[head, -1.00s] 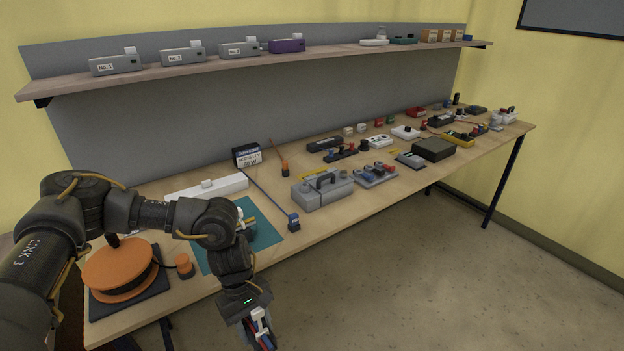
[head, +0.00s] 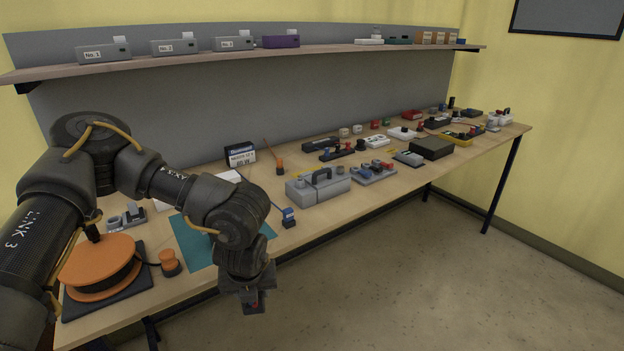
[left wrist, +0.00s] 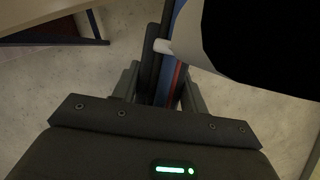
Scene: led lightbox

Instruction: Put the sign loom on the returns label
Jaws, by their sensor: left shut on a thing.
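My left gripper (head: 252,300) hangs in front of the bench's front edge, above the floor. It is shut on the sign loom (left wrist: 166,75), a bundle of black, blue and red wires with a white tie around it. In the left wrist view the loom runs up from between the fingers (left wrist: 158,95). In the head view the gripper hides most of the loom and only a little red shows. I cannot make out a returns label in these views. My right gripper is not in view.
The bench (head: 330,222) holds a teal mat (head: 196,247), an orange cable reel (head: 98,262), a grey case (head: 318,187) and several small devices. A shelf (head: 345,52) with boxes runs above. A large black shape (left wrist: 265,45) fills the wrist view's upper right. Floor in front is clear.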

